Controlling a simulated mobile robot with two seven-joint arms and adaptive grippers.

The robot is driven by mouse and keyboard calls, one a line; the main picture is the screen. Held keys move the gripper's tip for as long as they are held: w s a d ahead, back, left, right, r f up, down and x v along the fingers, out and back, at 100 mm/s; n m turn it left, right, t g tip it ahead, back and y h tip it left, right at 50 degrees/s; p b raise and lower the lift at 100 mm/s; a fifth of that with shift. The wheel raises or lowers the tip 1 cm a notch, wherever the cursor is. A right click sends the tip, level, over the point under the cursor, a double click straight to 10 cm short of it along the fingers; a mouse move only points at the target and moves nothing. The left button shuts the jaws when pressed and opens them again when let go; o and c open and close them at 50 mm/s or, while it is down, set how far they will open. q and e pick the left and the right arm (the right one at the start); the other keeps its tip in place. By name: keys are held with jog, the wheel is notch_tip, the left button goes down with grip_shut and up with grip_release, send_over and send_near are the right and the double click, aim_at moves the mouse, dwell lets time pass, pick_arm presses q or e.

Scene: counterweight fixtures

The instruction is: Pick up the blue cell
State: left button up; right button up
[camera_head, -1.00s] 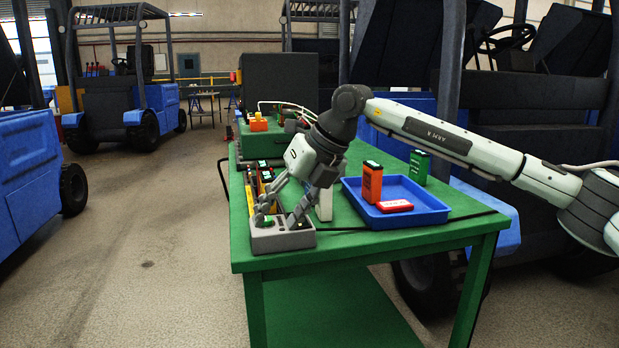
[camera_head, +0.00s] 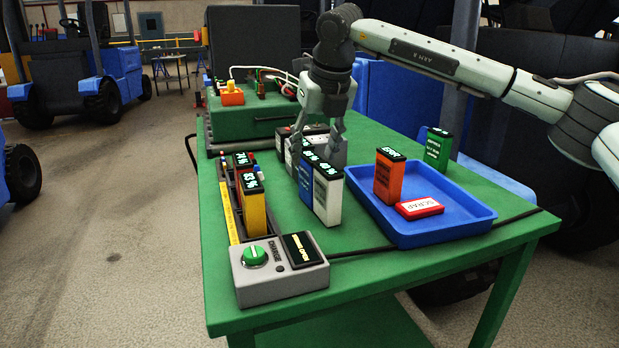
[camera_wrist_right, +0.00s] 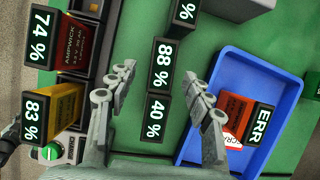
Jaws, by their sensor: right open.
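The blue cell (camera_head: 305,183) stands upright on the green table, in a row just behind a white cell (camera_head: 327,198). In the wrist view its dark top (camera_wrist_right: 162,66) appears to be the one reading 88 %, beside the white cell's top (camera_wrist_right: 155,117) reading 40 %. My right gripper (camera_head: 316,152) points down over this row, open and empty. In the wrist view its fingertips (camera_wrist_right: 158,76) lie on either side of the 88 % top. The fingers hide part of the row in the head view. My left gripper is not in view.
A charger (camera_head: 280,279) with a green dial holds yellow and red cells on the left. A blue tray (camera_head: 455,231) on the right holds an orange cell (camera_head: 389,178) and a red SCRAP block (camera_head: 419,207). A green cell (camera_head: 437,149) stands behind it.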

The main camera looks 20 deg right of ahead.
aim_at(311, 169)
jog(key=x, duration=0.4)
jog(key=shift+s+f+p, duration=0.2)
jog(key=shift+f+p, duration=0.1)
jog(key=shift+f, duration=0.15)
jog(key=shift+w+f, duration=0.2)
jog(key=shift+f, duration=0.15)
grip_shut()
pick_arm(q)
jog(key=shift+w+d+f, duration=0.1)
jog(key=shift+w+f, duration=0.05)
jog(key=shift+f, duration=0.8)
pick_arm(e)
jog(key=shift+r, duration=0.15)
